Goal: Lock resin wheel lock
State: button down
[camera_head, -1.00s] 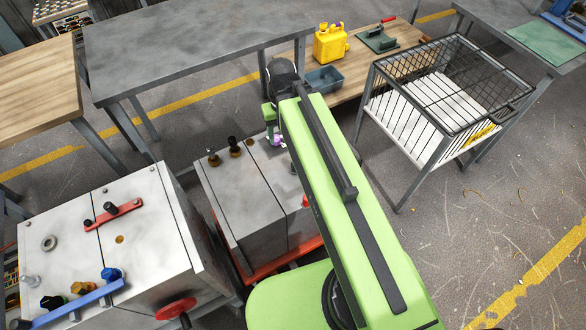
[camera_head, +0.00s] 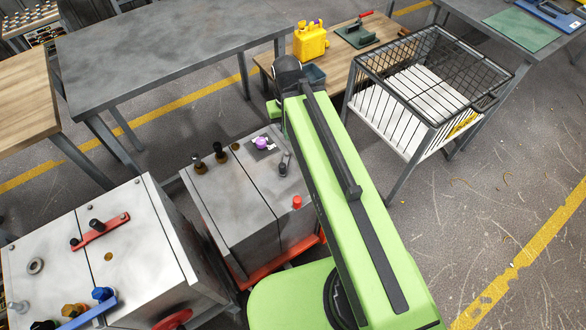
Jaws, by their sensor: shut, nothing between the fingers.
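I cannot tell for sure which part is the resin wheel lock. On the top of the middle grey cabinet (camera_head: 232,195) is a purple knob (camera_head: 261,143) on a dark plate with pale marks. A short black lever (camera_head: 284,163) stands just right of it, and a red knob (camera_head: 297,202) is nearer the front edge. My gripper (camera_head: 277,121) is beyond the purple knob and to its right, apart from it. My arm hides the rest and the cabinet's right side.
Two black-topped knobs (camera_head: 209,156) stand on the cabinet's left half. A yellow jerry can (camera_head: 311,41) stands on a wooden bench. A wire basket cart (camera_head: 430,85) is at right.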

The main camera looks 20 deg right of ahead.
aim_at(283, 166)
jog(key=z, duration=0.05)
jog(key=k, duration=2.15)
jog(key=u, duration=0.7)
jog(key=i, duration=1.7)
jog(key=u, duration=0.1)
